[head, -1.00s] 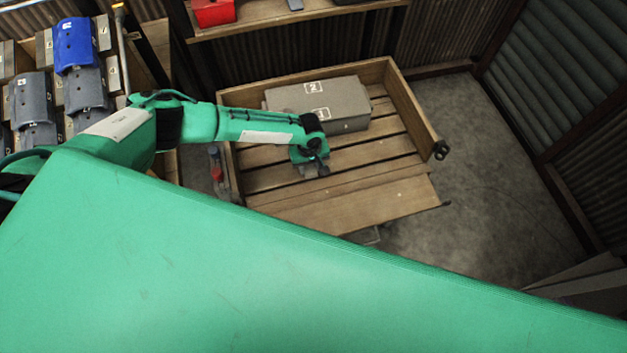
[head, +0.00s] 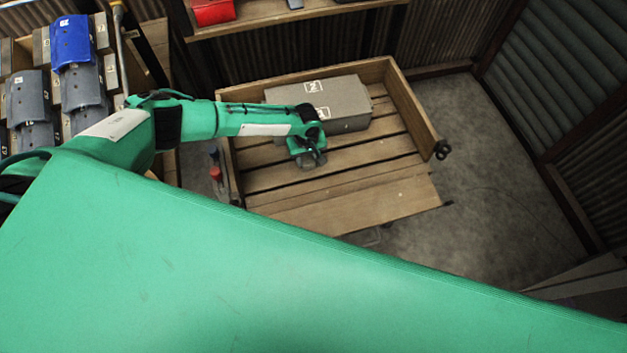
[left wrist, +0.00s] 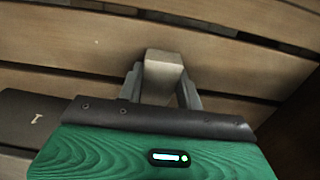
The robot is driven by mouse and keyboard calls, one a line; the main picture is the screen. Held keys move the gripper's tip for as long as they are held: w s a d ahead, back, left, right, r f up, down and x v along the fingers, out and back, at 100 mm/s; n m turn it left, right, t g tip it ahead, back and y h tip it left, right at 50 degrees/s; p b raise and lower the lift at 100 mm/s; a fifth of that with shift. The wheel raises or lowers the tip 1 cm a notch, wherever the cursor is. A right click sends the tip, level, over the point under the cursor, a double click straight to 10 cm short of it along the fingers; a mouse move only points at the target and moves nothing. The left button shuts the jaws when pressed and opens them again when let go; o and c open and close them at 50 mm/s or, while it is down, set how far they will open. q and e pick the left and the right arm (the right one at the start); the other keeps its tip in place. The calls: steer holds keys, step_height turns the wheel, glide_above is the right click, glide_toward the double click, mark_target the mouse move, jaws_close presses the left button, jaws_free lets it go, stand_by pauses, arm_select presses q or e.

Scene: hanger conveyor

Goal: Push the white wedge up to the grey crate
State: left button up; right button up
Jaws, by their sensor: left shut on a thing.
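The white wedge (left wrist: 163,72), a small pale block, sits between the two fingers of my left gripper (left wrist: 161,82) in the left wrist view. The gripper is shut on it, just above or on the wooden slats; I cannot tell which. In the head view my left gripper (head: 312,156) is in front of the grey crate (head: 345,112), and the wedge is mostly hidden there. The crate is a long grey box marked 2, lying at the back of the wooden bed. A dark grey edge with a pale mark also shows at the left in the left wrist view.
The wooden bed (head: 412,110) has raised sides and a lowered front flap (head: 350,205). Grey and blue covered boxes (head: 72,42) stand at left. A shelf (head: 300,22) with a red box (head: 212,11) is behind.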

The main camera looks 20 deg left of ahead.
arm_select(q)
steer(key=shift+w+a, duration=0.4)
steer(key=shift+w, duration=0.1)
steer(key=shift+w, duration=0.1)
steer(key=o, duration=0.9)
